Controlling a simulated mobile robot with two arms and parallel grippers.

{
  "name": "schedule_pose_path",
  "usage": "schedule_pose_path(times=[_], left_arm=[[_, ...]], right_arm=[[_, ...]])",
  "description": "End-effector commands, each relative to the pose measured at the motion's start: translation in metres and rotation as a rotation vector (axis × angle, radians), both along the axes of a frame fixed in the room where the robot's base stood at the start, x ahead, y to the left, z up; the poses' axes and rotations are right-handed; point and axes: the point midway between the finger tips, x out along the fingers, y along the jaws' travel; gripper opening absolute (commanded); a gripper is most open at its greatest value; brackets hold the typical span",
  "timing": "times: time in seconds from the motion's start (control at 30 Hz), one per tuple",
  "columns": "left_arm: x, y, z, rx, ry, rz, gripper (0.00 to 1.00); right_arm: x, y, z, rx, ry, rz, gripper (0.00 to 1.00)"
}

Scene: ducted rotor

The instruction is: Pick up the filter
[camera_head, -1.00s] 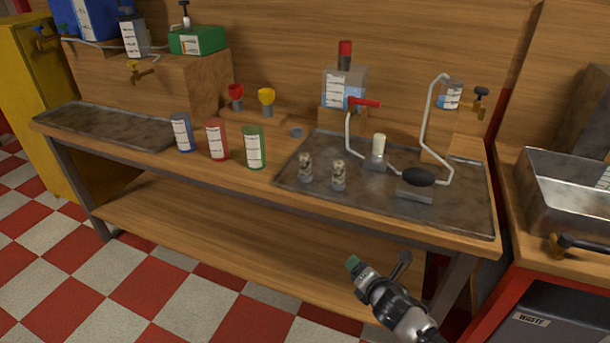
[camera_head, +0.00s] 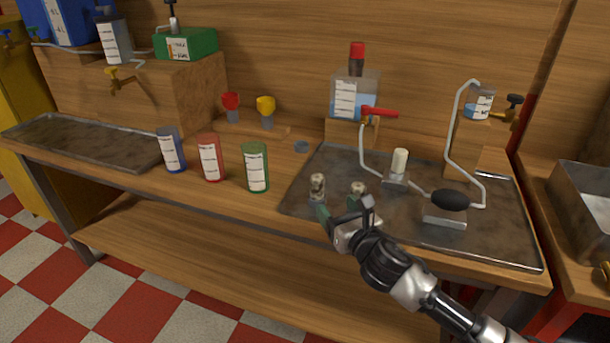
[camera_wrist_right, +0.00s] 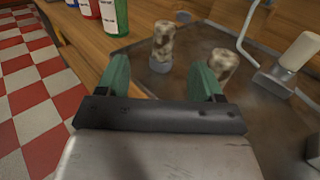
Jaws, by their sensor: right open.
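Two small mottled, dirty-looking cylinders with grey bases stand upright on the dark metal tray (camera_head: 300,200). One is the left cylinder (camera_head: 317,187), the other the right cylinder (camera_head: 357,190). A clean white cylinder (camera_head: 399,161) stands in a grey block behind them. I cannot tell for sure which of these is the filter. My right gripper (camera_head: 344,212) is open and empty at the tray's front edge, close to the mottled cylinders. In the right wrist view the left cylinder (camera_wrist_right: 163,42) lies ahead between the green fingertips; the right cylinder (camera_wrist_right: 221,64) is partly behind the right finger. My left gripper is not in view.
Blue (camera_head: 170,150), red (camera_head: 210,158) and green (camera_head: 256,167) labelled cans stand left of the tray. A bent tube (camera_head: 448,140), a black bulb (camera_head: 450,200) and a red-handled tap (camera_head: 379,112) are at the tray's right and back.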

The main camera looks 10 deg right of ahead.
Motion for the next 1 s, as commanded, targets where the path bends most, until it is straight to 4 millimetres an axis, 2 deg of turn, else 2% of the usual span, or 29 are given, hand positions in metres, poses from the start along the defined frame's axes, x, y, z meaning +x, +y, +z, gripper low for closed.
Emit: schedule_pose_path(times=[0.17, 0.4, 0.53, 0.67, 0.83, 1.0], left_arm=[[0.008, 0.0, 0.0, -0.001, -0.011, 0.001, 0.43], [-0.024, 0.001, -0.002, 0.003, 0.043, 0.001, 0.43], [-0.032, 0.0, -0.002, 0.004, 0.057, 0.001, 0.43], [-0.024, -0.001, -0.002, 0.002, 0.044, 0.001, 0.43], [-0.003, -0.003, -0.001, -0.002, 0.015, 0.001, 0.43], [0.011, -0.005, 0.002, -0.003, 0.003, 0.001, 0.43]], right_arm=[[0.013, 0.002, 0.0, 0.005, 0.001, -0.002, 0.67], [0.049, 0.008, -0.001, 0.004, 0.002, -0.002, 0.67], [0.057, 0.01, -0.001, 0.004, 0.001, -0.001, 0.67], [0.072, 0.009, -0.001, 0.006, 0.001, -0.002, 0.67], [0.097, 0.01, -0.003, 0.006, 0.002, -0.002, 0.67], [0.108, 0.012, -0.003, 0.005, 0.002, 0.0, 0.67]])
